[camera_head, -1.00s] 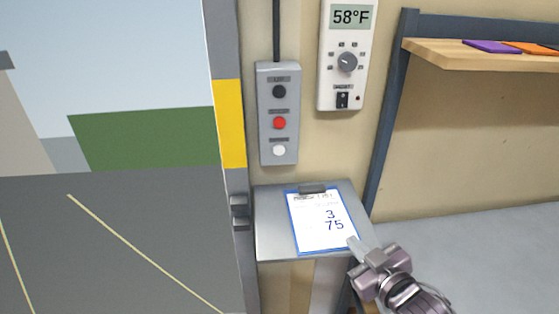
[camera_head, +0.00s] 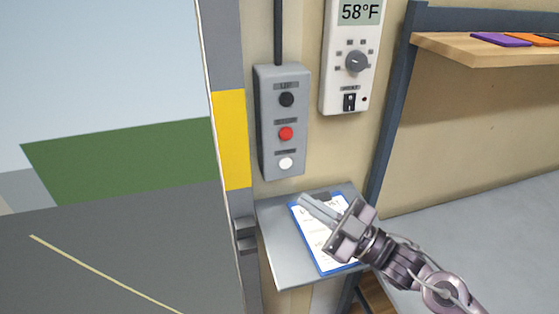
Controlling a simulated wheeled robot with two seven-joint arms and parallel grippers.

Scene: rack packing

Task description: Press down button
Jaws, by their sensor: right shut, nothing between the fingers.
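A grey button box (camera_head: 268,150) is fixed to the wall, fed by a dark conduit from above. It has a black button (camera_head: 286,100) at the top, a red button (camera_head: 285,133) in the middle and a white button (camera_head: 285,163) at the bottom. The labels are too small to read. My right gripper (camera_head: 303,201) is shut and empty. Its tip shows just below and to the right of the white button, apart from it, over the clipboard. My left gripper is not in view.
A blue clipboard (camera_head: 326,268) lies on a small grey shelf (camera_head: 282,254) below the box, partly hidden by my right gripper. A thermostat (camera_head: 335,92) reading 58°F hangs to the right. A wooden shelf (camera_head: 470,46) is at upper right. The open doorway is left.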

